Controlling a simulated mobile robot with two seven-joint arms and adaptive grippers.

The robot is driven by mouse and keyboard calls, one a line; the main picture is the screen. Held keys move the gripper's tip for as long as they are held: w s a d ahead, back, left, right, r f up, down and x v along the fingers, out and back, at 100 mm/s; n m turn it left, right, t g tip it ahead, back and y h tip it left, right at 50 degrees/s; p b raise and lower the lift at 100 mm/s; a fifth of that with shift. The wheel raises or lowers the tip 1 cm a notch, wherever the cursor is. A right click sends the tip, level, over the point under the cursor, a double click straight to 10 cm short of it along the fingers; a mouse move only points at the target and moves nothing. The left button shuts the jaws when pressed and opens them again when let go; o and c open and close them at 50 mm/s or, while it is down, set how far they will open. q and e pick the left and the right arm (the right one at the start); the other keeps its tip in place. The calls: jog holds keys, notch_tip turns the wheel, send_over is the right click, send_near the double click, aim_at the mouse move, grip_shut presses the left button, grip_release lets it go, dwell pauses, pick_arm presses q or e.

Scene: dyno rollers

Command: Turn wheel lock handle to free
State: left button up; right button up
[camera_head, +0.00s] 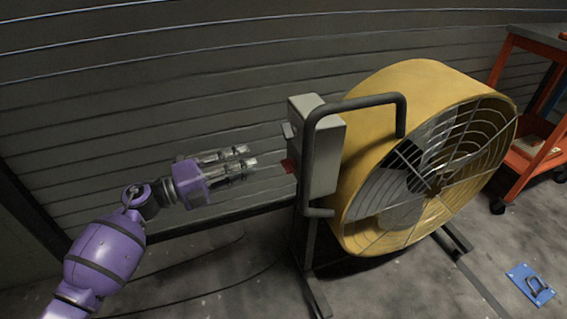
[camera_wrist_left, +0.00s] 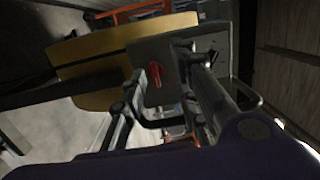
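My left gripper (camera_head: 246,157) is open and empty, its two fingers pointing right toward the grey box (camera_head: 318,150) on the fan stand. A small red part (camera_head: 288,166) sits low on the box's near side, a short way beyond the fingertips. In the left wrist view my gripper (camera_wrist_left: 168,60) has its fingers apart, with the red part (camera_wrist_left: 183,74) on the box seen between them. A small grey piece (camera_head: 288,130) sticks out higher on the box. I cannot tell which part is the wheel lock handle. My right gripper is not in view.
A large yellow drum fan (camera_head: 418,84) stands right of the box. A dark bent tube (camera_head: 352,104) runs along the box. A blue plate with a loop handle (camera_head: 530,283) lies on the floor. An orange cart (camera_head: 533,36) stands at right, before a slatted wall (camera_head: 200,80).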

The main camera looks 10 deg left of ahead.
aim_at(289, 166)
pick_arm(q)
jog(key=w+d+f+m+g+b, duration=0.1)
jog(key=w+d+g, duration=0.1)
jog(key=d, duration=0.6)
jog(key=shift+w+h, duration=0.25)
jog(key=shift+h, duration=0.15)
jog(key=shift+d, duration=0.1)
jog(key=shift+c, duration=0.4)
grip_shut()
